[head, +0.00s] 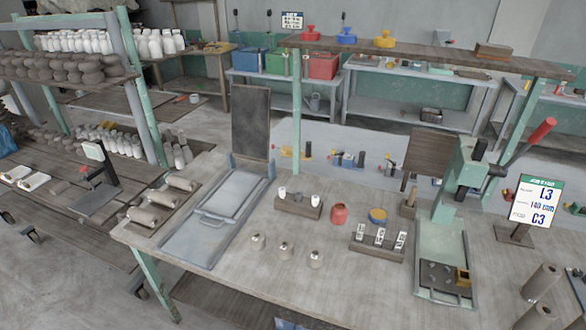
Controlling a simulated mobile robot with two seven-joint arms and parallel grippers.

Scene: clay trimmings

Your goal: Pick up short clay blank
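Several grey-brown clay cylinders (162,199) lie on a dark board (143,230) at the left end of the worktable. A tall clay cylinder (541,281) stands at the right end, with another cylinder (537,317) in front of it, cut off by the bottom edge. Their lengths are hard to compare, so I cannot tell which one is the short clay blank. Neither of my grippers shows in this view.
A metal slide frame (215,212) lies beside the left cylinders. A green lever press (447,225) and a sign (535,202) stand at the right.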

